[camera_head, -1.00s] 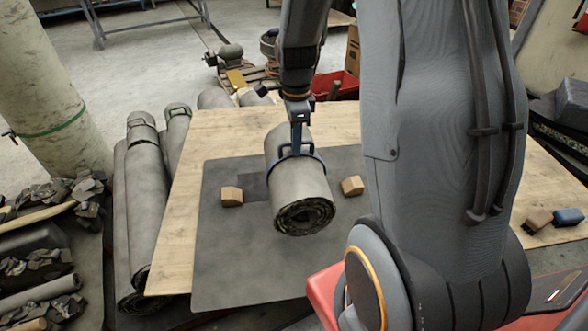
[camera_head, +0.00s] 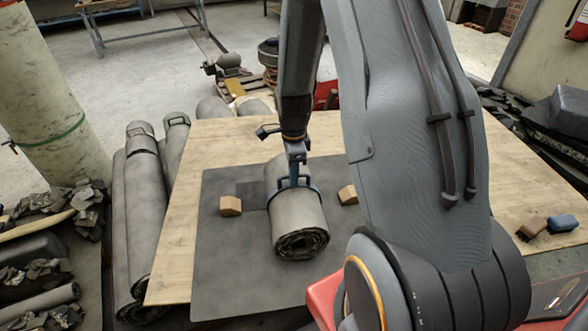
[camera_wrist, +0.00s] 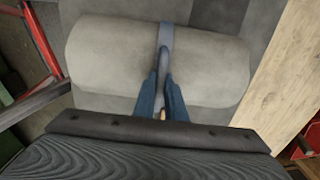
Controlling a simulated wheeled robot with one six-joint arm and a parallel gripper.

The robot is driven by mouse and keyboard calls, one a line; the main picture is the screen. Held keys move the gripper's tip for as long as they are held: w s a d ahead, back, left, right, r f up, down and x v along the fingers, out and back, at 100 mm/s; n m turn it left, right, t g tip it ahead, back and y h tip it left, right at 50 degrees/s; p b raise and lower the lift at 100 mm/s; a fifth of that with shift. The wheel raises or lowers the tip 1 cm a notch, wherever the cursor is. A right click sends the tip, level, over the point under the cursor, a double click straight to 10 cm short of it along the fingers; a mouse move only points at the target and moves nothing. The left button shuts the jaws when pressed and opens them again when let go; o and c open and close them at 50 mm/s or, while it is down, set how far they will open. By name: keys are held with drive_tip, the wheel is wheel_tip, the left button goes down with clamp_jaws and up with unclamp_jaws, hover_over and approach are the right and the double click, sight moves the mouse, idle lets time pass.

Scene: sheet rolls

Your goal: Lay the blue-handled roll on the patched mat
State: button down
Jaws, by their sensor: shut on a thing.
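The blue-handled roll (camera_head: 298,214) is a grey rolled sheet with a blue band and handle around its middle. In the head view it is on or just above the dark mat (camera_head: 225,265); I cannot tell whether it touches. A darker square patch (camera_head: 250,194) shows on the mat left of the roll. My gripper (camera_head: 296,182) is shut on the roll's blue handle from above. In the wrist view the roll (camera_wrist: 110,65) lies across the picture, with the gripper fingers (camera_wrist: 163,98) closed at its handle. The roll hides part of the mat.
Wooden blocks stand on the mat left (camera_head: 231,206) and right (camera_head: 348,195) of the roll. The mat lies on a wooden table (camera_head: 190,145). More grey rolls (camera_head: 145,215) lie at the left.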

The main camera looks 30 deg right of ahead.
drive_tip(key=shift+w+f, duration=0.1)
drive_tip(key=shift+f, duration=0.15)
idle(0.3)
drive_tip(key=c, duration=2.3)
unclamp_jaws()
drive_tip(key=shift+f, duration=0.15)
drive_tip(key=o, duration=0.5)
wheel_tip(320, 180, up, 12)
drive_tip(key=b, duration=0.2)
drive_tip(key=s+a+n, duration=0.3)
drive_tip(key=s+n, duration=0.1)
drive_tip(key=n, duration=0.3)
drive_tip(key=s+a+r+n, duration=0.1)
drive_tip(key=s+a+n, duration=0.3)
drive_tip(key=n, duration=0.3)
drive_tip(key=s+a+r+n, duration=0.1)
drive_tip(key=s+a+n, duration=0.2)
drive_tip(key=s+n, duration=0.3)
drive_tip(key=shift+s+a+n+t, duration=0.15)
drive_tip(key=shift+n+t, duration=0.25)
drive_tip(key=shift+n, duration=0.4)
